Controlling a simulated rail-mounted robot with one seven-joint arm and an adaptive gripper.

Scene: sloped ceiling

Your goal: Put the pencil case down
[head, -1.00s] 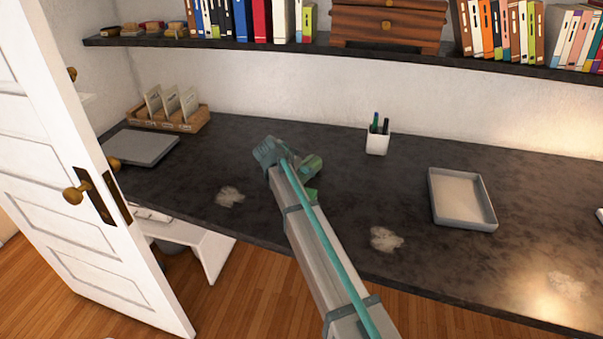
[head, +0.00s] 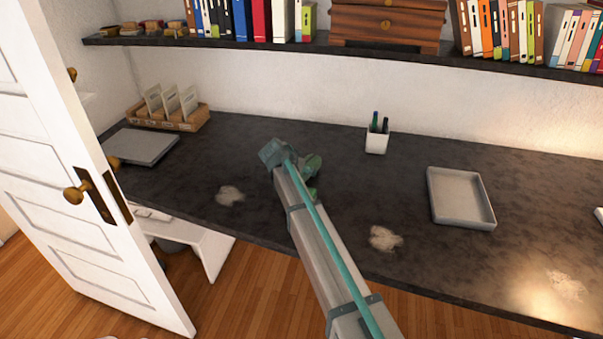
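My arm reaches from the bottom of the head view out over the dark desk (head: 350,205). Its far end, a grey-green wrist, is above the left-middle part of the desk. My gripper's fingers are hidden behind or under the arm, so I cannot see if they are open or shut. I cannot make out a pencil case clearly. A small green patch (head: 312,193) shows just right of the arm, below the wrist; I cannot tell if it is part of the case or of my arm.
A grey tray (head: 460,198) lies on the right, and a white pen cup (head: 376,142) stands near the wall. A flat grey item (head: 140,147) and a wooden card holder (head: 168,118) are at the left. A shelf (head: 300,48) hangs above. A white door (head: 75,190) stands left.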

